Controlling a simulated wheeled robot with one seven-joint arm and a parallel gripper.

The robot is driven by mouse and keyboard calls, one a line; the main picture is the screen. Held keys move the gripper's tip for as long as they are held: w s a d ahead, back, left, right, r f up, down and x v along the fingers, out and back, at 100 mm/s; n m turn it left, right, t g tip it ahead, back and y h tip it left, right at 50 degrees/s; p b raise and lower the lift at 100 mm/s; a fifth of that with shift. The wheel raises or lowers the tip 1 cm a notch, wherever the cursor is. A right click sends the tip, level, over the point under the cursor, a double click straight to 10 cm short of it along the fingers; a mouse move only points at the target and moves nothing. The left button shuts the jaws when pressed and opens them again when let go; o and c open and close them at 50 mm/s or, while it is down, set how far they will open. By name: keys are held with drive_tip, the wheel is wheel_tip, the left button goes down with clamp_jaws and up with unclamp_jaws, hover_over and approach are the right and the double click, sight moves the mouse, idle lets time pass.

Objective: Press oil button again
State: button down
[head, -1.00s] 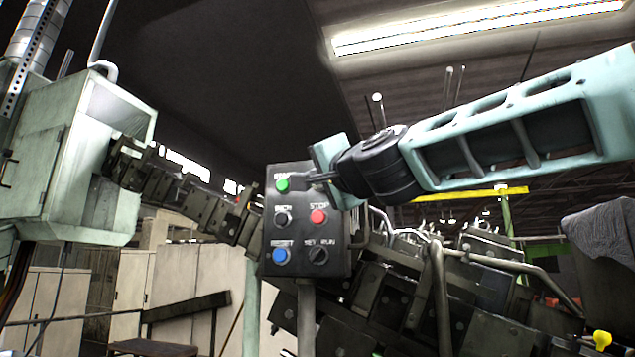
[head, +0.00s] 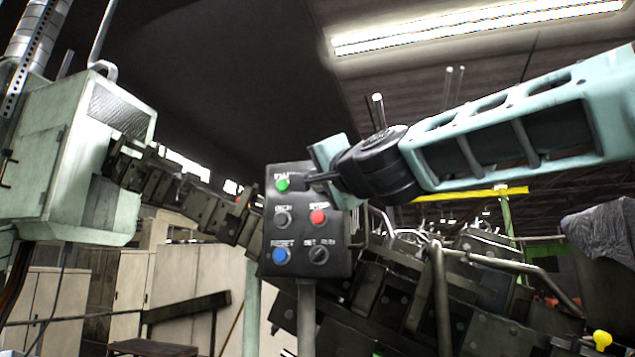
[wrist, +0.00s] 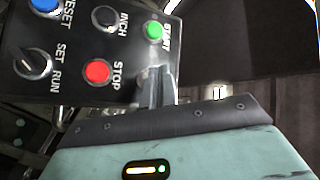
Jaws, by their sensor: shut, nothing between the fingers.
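A dark control panel (head: 305,225) stands tilted in the head view. It carries a green START button (head: 282,184), a red STOP button (head: 318,216), a black INCH button (head: 282,219), a blue RESET button (head: 281,256) and a SET/RUN selector (head: 318,256). No label reading oil is legible. My gripper (head: 304,178) is shut and empty, its tips just right of the green button. In the wrist view my gripper (wrist: 157,74) points at the panel beside the green button (wrist: 154,30), with the red button (wrist: 97,72) to its left. I cannot tell whether the tips touch the panel.
A pale green machine cabinet (head: 75,160) stands at the left. Dark machine parts and bent pipes (head: 440,290) lie below and right of the panel. A grey post (head: 306,315) is under the panel. Open space lies above it.

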drive_tip(key=shift+w, duration=0.1)
idle(0.3)
drive_tip(key=shift+w+d, duration=0.15)
drive_tip(key=shift+w, duration=0.15)
drive_tip(key=shift+w+d+b, duration=0.2)
drive_tip(key=shift+w+b, duration=0.2)
drive_tip(key=shift+b, duration=0.1)
idle(0.6)
idle(0.4)
drive_tip(key=shift+s+a+p, duration=0.3)
drive_tip(key=shift+s+p, duration=0.3)
drive_tip(key=shift+s, duration=0.2)
drive_tip(key=s+p, duration=0.1)
drive_tip(key=s+a+p, duration=0.1)
drive_tip(key=s, duration=0.1)
drive_tip(key=s+p, duration=0.1)
drive_tip(key=shift+s+a, duration=0.35)
